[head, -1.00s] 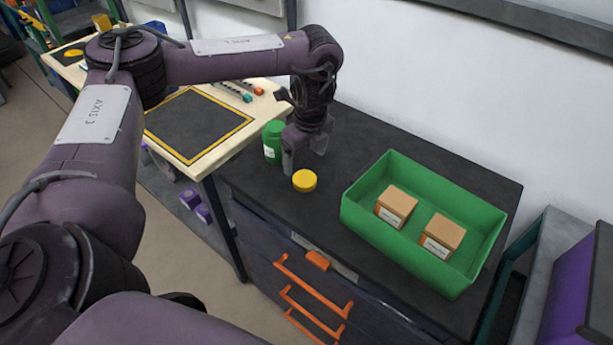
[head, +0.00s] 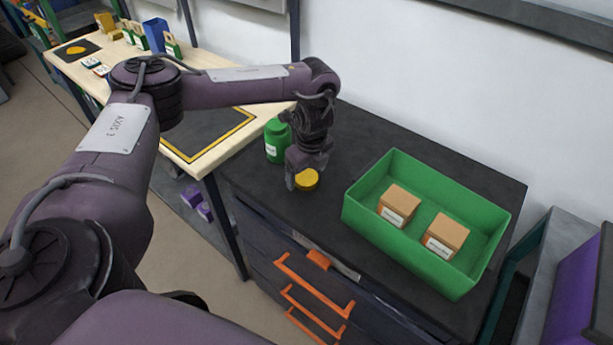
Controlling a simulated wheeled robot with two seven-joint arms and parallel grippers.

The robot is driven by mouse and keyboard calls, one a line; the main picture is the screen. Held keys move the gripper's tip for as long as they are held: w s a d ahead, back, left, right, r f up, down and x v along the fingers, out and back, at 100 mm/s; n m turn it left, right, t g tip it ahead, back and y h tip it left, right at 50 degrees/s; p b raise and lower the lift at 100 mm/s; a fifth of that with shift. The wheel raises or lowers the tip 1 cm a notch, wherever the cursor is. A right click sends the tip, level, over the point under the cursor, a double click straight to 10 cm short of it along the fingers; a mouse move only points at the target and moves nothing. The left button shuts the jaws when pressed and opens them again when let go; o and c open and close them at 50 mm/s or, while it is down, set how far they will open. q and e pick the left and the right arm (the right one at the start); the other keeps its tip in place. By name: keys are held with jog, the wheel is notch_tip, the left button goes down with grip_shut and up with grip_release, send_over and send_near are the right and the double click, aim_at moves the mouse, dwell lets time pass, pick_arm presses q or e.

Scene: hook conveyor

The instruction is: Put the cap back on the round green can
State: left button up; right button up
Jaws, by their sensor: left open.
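The round green can (head: 275,142) stands upright on the dark cabinet top near its left end, partly behind my left gripper. It has a white label low on its side. The yellow cap (head: 309,181) lies on the cabinet top in front of the can and to its right, apart from it. My left gripper (head: 306,180) is open and points down at the cap, with its fingers around or just above it. The fingers hide part of the cap, and I cannot tell whether they touch it. My right gripper is not in view.
A green tray (head: 398,246) with two small cardboard boxes (head: 398,205) stands to the right on the cabinet (head: 345,135). Orange drawer handles (head: 316,286) stick out in front. A wooden table (head: 183,150) with a black, yellow-edged mat adjoins on the left. The wall is behind.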

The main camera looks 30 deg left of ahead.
aim_at(307, 177)
pick_arm(q)
jog(key=shift+f, duration=0.35)
jog(key=c, duration=1.1)
jog(key=shift+o, duration=0.2)
jog(key=shift+r, duration=0.15)
jog(key=shift+r, duration=0.2)
notch_tip(307, 177, up, 19)
jog(key=p, duration=0.3)
jog(key=shift+r, duration=0.2)
